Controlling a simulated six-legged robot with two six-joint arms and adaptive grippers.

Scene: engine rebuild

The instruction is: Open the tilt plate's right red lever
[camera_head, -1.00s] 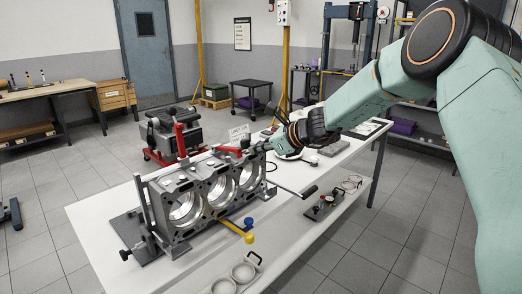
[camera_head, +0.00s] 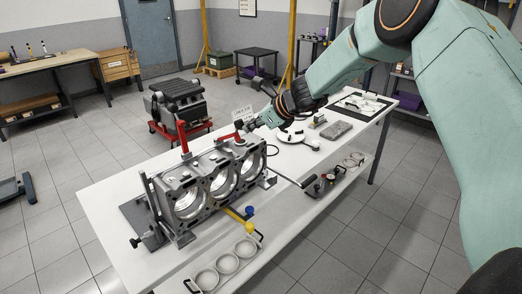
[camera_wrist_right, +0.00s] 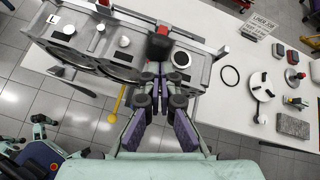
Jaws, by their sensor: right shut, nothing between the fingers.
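The grey engine block (camera_head: 200,190) with its row of large round bores is held in the tilt plate on the white bench. The tilt plate's right red lever (camera_head: 238,139) is at the block's far right end, partly hidden by my gripper. It also shows in the wrist view (camera_wrist_right: 159,46), just beyond my fingertips. The other red lever (camera_head: 184,138) stands upright to the left. My right gripper (camera_head: 246,126) is shut and empty, close to the right lever; I cannot tell whether they touch. The wrist view shows its fingers (camera_wrist_right: 154,82) together. My left gripper is not in view.
A sign (camera_head: 242,115), a white round fixture (camera_head: 292,136) and a grey block (camera_head: 336,131) are beyond the gripper.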

